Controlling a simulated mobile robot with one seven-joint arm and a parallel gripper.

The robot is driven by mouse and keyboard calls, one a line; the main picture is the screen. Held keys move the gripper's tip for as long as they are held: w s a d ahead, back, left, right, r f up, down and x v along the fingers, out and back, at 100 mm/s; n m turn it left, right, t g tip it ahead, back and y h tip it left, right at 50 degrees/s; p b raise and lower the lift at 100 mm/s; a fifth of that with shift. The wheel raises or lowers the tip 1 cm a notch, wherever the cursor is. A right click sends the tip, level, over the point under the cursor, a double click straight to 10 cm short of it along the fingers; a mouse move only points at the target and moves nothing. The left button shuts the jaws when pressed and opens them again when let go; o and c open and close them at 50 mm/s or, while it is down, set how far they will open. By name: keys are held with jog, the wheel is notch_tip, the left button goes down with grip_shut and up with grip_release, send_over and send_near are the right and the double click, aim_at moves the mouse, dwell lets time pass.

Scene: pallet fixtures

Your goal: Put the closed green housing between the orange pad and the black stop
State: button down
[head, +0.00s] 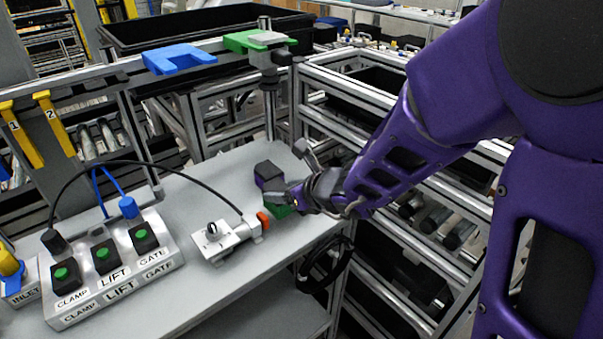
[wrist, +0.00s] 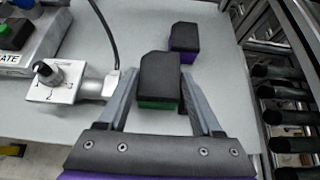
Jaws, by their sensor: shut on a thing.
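The closed green housing has a black lid on a green base. In the wrist view the green housing (wrist: 158,82) sits between the two fingers of my gripper (wrist: 158,76), which is shut on it. In the head view my gripper (head: 287,197) hides most of it, and a green part of the housing (head: 280,211) shows beneath. The orange pad (head: 263,219) is on the right end of a silver clamp block (head: 228,241), just left of the housing. The pad is hidden in the wrist view. I cannot clearly make out the black stop.
A purple housing with a black lid (wrist: 184,44) stands just beyond the held one. A button box marked CLAMP, LIFT and GATE (head: 108,277) is at left, with a black cable arching to the clamp. The table's right edge is close to my gripper.

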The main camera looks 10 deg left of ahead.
jog(key=shift+f+b, duration=0.4)
jog(key=shift+f, duration=1.4)
jog(key=shift+f, duration=0.2)
jog(key=shift+c, duration=1.7)
grip_release()
jog(key=shift+r, duration=0.1)
